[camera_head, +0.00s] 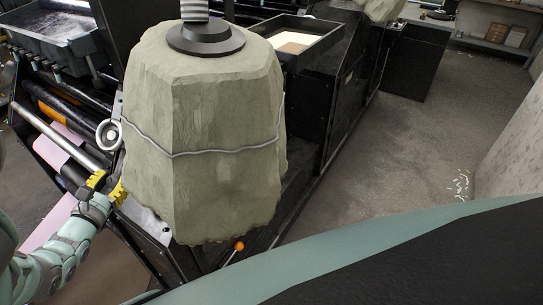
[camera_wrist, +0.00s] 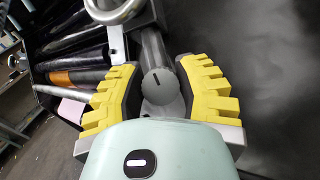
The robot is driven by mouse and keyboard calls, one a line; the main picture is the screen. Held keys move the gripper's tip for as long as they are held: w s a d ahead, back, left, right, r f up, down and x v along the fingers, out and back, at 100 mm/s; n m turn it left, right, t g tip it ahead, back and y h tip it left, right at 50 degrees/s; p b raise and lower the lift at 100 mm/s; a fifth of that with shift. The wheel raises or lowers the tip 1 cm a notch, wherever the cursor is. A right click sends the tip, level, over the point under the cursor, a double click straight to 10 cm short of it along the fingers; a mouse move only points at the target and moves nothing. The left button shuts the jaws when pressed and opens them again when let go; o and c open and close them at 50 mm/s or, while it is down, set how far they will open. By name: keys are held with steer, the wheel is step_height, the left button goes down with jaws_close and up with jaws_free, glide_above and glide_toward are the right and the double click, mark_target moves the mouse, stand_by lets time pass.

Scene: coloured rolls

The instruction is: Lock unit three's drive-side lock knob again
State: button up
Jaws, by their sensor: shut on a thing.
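The lock knob (camera_wrist: 163,88) is a grey round knob with a short dark line on its face. In the wrist view it sits between the two yellow toothed fingers of my gripper (camera_wrist: 158,98), which are shut on it. The dark inner pads stand at its left and right sides; its lower edge is partly hidden. In the head view my gripper (camera_head: 107,187) is at the end of the silver roller (camera_head: 62,138), left of a covered bulky form. The knob itself is hidden there by the fingers. No unit number is readable.
A large grey-green wrapped cover (camera_head: 200,130) tied with a cord stands close right of my gripper. A grey ring-shaped fitting (camera_head: 108,133) is just above it. An orange-tipped lever (camera_head: 238,246) is below the cover. Open floor (camera_head: 420,130) lies to the right.

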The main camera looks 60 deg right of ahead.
jaws_close()
steer(key=shift+m, duration=0.3)
steer(key=m+g, duration=0.3)
steer(key=m, duration=0.1)
steer(key=shift+m, duration=0.3)
steer(key=m+g, duration=0.1)
steer(key=m, duration=0.1)
steer(key=m+g, duration=0.1)
steer(key=m, duration=0.2)
steer(key=shift+s+f+g, duration=0.1)
steer(key=shift+f+g, duration=0.1)
steer(key=shift+g, duration=0.1)
steer(key=m+y+b, duration=0.1)
steer(key=m, duration=0.1)
steer(key=m+g+y, duration=0.1)
steer(key=m, duration=0.2)
steer(key=shift+f+b, duration=0.15)
steer(key=shift+b, duration=0.25)
steer(key=m+y+b, duration=0.1)
steer(key=m, duration=0.1)
steer(key=m+g+b, duration=0.1)
steer(key=m, duration=0.1)
steer(key=shift+m+y, duration=0.4)
steer(key=shift+s+b, duration=0.1)
steer(key=shift+b, duration=0.2)
